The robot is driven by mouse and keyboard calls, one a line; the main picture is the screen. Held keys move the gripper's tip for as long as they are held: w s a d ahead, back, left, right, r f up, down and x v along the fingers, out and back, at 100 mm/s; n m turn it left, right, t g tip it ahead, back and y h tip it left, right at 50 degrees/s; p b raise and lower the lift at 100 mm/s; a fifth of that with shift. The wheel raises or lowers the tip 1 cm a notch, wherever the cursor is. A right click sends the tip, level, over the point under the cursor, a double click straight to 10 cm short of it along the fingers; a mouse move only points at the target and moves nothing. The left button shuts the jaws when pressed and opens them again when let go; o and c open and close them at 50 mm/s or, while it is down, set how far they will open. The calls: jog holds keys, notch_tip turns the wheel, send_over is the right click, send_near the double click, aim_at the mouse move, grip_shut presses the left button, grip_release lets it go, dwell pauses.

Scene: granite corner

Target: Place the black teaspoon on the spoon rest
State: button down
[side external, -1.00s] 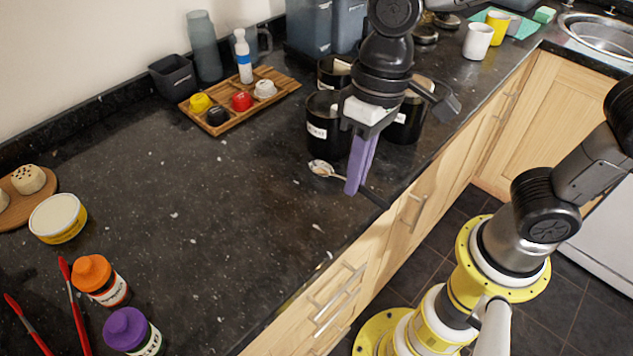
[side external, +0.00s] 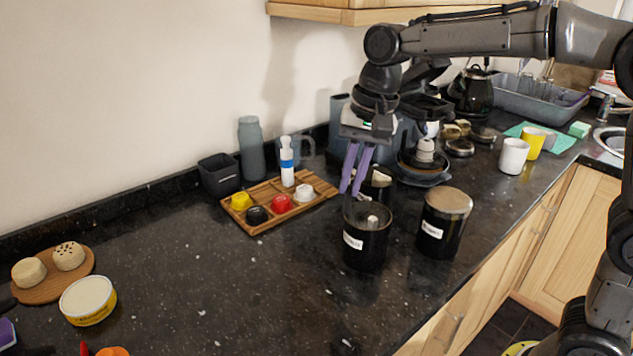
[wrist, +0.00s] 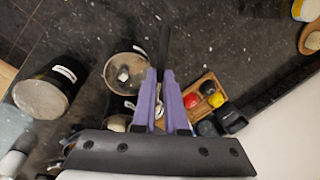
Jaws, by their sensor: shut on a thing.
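My gripper (side external: 350,192), with two purple fingers, points down above an open-looking black canister (side external: 366,247) with a white label. The fingers also show in the wrist view (wrist: 160,73), closed on a thin dark handle (wrist: 164,42) that I take to be the black teaspoon; it sticks out past the fingertips. The spoon's bowl cannot be made out in either current view. I cannot pick out a spoon rest with certainty.
A second black canister (side external: 437,241) with a tan lid stands to the right. A wooden tray (side external: 264,226) with coloured pots lies to the left; a dark square pot (side external: 220,177) is behind it.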

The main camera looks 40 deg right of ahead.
jog(key=w+d+f+m, duration=0.1)
jog(key=w+d, duration=0.1)
jog(key=d, duration=0.2)
jog(key=w+d+f+m, duration=0.1)
jog(key=w+d, duration=0.2)
jog(key=d, duration=0.2)
jog(key=w+d+f+m, duration=0.2)
jog(key=w+d, duration=0.1)
jog(key=d, duration=0.1)
jog(key=shift+d+h, duration=0.2)
jog(key=shift+h, duration=0.1)
jog(key=w+f, duration=0.3)
jog(key=w, duration=0.1)
jog(key=w+d+f, duration=0.1)
jog(key=w+f, duration=0.2)
jog(key=w, duration=0.1)
jog(key=w+f, duration=0.3)
jog(key=w, duration=0.2)
jog(key=shift+d, duration=0.2)
jog(key=shift+w+f, duration=0.25)
jog(key=shift+f, duration=0.05)
jog(key=shift+w+f, duration=0.1)
jog(key=shift+f, duration=1.55)
